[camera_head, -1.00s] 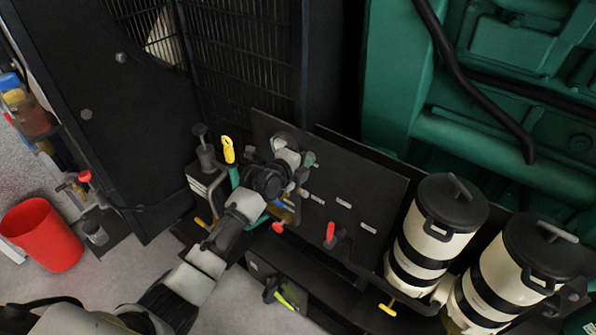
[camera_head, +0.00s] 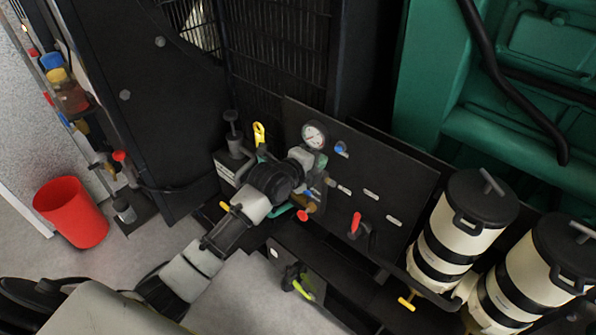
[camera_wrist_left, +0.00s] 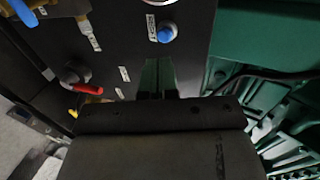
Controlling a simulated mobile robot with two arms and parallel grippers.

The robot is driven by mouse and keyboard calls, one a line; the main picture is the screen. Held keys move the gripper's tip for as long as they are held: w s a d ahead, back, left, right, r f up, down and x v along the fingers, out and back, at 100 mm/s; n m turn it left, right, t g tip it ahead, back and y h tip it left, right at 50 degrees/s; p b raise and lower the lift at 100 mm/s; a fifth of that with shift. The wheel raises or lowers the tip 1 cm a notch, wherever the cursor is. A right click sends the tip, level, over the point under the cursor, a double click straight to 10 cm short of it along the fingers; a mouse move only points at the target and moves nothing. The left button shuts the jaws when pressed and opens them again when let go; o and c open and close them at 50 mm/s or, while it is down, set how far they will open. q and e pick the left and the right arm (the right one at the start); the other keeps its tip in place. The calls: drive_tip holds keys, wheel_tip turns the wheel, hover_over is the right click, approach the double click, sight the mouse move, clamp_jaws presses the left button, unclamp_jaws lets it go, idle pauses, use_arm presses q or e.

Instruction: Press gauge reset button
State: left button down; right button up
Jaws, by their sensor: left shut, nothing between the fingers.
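The blue gauge reset button (camera_head: 341,149) sits on the black panel (camera_head: 385,178), just right of and below the round white pressure gauge (camera_head: 314,135). In the left wrist view the blue button (camera_wrist_left: 166,33) stands just beyond the fingertips, with the gauge (camera_wrist_left: 162,6) cut off by the top edge. My left gripper (camera_head: 319,163) is shut and empty, in front of the panel, below the gauge and left of the button. In the left wrist view its dark green fingers (camera_wrist_left: 158,76) point toward the button, with a visible gap. My right gripper is not in view.
Two cream canisters with black lids (camera_head: 480,198) stand further right. A yellow-handled part (camera_head: 259,134) is left of the gauge. A red bin (camera_head: 72,212) stands on the floor at left.

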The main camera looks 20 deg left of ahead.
use_arm(q)
drive_tip(key=b+v, duration=0.1)
drive_tip(key=v, duration=0.5)
drive_tip(key=shift+s, duration=0.3)
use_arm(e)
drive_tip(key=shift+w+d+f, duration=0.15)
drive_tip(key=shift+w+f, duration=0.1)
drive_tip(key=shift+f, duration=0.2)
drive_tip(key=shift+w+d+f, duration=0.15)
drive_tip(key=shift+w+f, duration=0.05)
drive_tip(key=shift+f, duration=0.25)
use_arm(q)
drive_tip(key=shift+a+r, duration=0.15)
drive_tip(key=shift+b, duration=0.3)
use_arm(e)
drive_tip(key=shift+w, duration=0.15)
